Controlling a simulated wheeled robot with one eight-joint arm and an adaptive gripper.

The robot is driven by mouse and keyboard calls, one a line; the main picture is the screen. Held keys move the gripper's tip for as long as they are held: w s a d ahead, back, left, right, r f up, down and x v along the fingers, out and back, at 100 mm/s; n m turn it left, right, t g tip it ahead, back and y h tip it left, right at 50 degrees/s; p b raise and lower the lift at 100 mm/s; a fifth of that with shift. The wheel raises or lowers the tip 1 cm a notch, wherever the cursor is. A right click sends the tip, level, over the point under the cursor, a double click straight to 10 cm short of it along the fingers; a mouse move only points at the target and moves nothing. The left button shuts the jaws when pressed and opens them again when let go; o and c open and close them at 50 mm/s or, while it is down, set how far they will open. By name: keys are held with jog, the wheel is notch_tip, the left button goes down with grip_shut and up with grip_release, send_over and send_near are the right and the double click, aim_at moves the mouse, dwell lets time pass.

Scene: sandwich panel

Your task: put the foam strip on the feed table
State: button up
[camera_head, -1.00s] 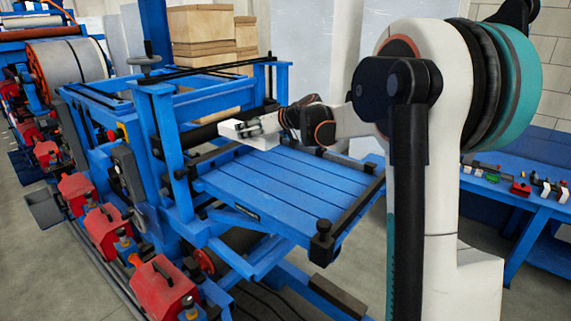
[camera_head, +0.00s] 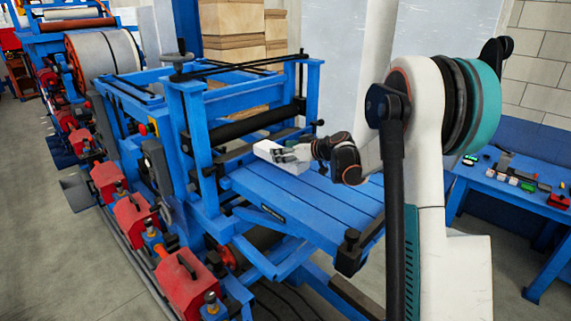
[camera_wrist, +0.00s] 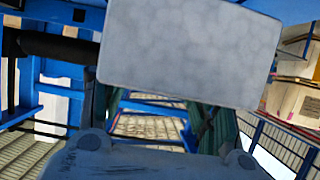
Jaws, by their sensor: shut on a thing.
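The white foam strip (camera_head: 268,151) is a pale block in my gripper (camera_head: 290,154), at the roller end of the feed table. In the wrist view the foam strip (camera_wrist: 188,50) is a large light-grey face filling the upper middle. My gripper is shut on it, and its fingers are partly hidden there. The feed table (camera_head: 300,200) is a blue slatted surface sloping out from the machine. The strip is over or close to its far part; I cannot tell whether it touches the slats.
A black roller (camera_head: 240,124) in a blue frame stands just behind the strip. A black clamp block (camera_head: 349,252) sits at the table's near corner. A blue bench (camera_head: 490,178) with small items is at the right. The table's middle slats are clear.

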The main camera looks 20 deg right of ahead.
aim_at(285, 165)
jog(key=shift+f, duration=2.55)
jog(key=shift+s+r, duration=0.1)
jog(key=o, duration=1.1)
jog(key=shift+f, duration=0.2)
jog(key=shift+c, duration=0.2)
jog(key=shift+r, duration=0.2)
jog(key=b+v, duration=0.1)
jog(key=v, duration=1.1)
